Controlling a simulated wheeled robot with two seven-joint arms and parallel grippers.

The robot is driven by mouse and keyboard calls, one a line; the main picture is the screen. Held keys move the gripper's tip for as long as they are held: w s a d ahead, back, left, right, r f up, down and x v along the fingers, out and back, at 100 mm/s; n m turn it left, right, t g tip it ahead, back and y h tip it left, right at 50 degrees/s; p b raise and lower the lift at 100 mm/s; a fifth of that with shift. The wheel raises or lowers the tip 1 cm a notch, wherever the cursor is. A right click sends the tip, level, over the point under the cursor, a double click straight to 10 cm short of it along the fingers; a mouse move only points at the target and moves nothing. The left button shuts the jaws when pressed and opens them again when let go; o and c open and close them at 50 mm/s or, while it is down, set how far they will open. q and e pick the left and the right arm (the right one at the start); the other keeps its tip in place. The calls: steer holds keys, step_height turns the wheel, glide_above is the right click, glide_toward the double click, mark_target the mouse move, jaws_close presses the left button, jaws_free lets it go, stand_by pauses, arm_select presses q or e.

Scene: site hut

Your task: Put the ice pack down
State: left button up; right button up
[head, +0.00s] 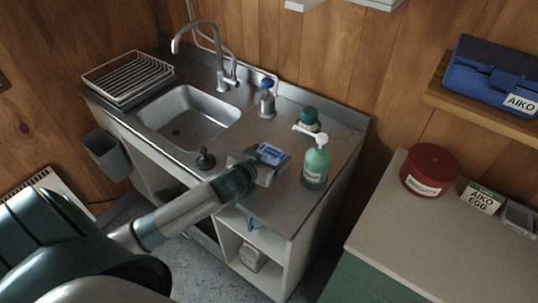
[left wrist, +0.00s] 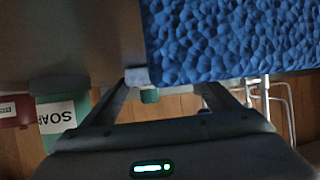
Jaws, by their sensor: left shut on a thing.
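The blue ice pack (head: 271,153) is in my left gripper (head: 262,168), over the right part of the sink counter (head: 267,203). In the left wrist view the ice pack (left wrist: 230,40) shows a bumpy blue surface beyond the fingers (left wrist: 168,92). The left gripper is shut on it. I cannot tell whether the pack touches the counter. My right gripper is not in view.
A green soap bottle (head: 316,165) stands just right of the gripper, with a green-capped item (head: 308,117) behind it. A dark plunger-like item (head: 205,158) and the sink basin (head: 190,117) are left.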

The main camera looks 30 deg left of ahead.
arm_select(q)
steer(key=o, duration=1)
steer(key=shift+f, duration=0.1)
steer(key=shift+o, duration=1)
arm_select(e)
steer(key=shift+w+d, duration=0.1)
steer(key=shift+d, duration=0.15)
arm_select(q)
steer(key=shift+r, duration=0.2)
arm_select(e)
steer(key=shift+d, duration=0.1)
arm_select(q)
steer(key=b+v, duration=0.2)
steer(key=v, duration=1)
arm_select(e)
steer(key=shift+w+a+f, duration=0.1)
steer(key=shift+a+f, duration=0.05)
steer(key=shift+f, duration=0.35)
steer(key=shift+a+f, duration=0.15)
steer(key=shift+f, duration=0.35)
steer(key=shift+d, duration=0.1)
